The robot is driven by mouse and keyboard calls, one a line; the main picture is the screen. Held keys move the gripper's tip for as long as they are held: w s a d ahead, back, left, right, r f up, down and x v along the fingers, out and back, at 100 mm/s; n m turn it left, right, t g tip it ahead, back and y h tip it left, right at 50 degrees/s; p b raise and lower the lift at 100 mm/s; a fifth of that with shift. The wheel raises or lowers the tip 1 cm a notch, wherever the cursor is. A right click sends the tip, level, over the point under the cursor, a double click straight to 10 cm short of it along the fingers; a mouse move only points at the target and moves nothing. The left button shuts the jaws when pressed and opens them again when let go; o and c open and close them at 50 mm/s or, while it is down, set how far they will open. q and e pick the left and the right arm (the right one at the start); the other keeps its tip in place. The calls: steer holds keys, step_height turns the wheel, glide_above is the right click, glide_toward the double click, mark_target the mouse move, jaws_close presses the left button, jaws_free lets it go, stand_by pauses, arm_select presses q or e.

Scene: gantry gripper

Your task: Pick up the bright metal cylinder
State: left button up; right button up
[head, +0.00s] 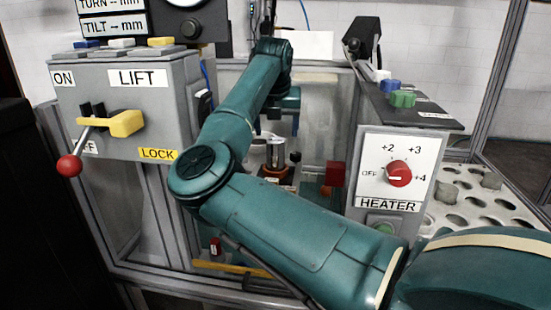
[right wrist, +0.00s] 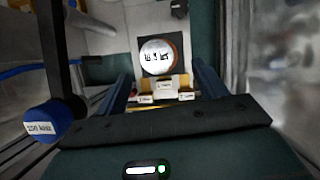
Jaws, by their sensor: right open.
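The bright metal cylinder (head: 276,152) stands upright in an orange-rimmed holder (head: 275,171) inside the gantry frame in the head view. In the right wrist view its bright round top (right wrist: 158,56) shows dark marks and an orange rim, on a black square plate. My right gripper (head: 284,126) hangs inside the frame above the cylinder, partly hidden by my arm. In the right wrist view the fingers of my right gripper (right wrist: 163,82) are apart with nothing between them; the cylinder top lies beyond them. My left gripper is not in view.
The grey LIFT box (head: 130,105) with its red-knobbed lever stands left. The HEATER panel (head: 393,175) with a red dial stands right, beside a perforated tray (head: 470,205). A red block (head: 335,173) is near the cylinder. Frame posts leave limited room. Small labelled blocks (right wrist: 165,89) show in the wrist view.

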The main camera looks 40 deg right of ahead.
mark_target(275, 141)
steer(key=x, duration=0.7)
steer(key=shift+w+f, duration=0.2)
steer(key=shift+c, duration=0.2)
steer(key=shift+a+r, duration=0.1)
steer(key=c, duration=1.3)
steer(key=shift+c, duration=0.5)
steer(key=shift+r, duration=0.1)
step_height(275, 141, up, 9)
steer(key=shift+p, duration=0.4)
steer(key=shift+r, duration=0.45)
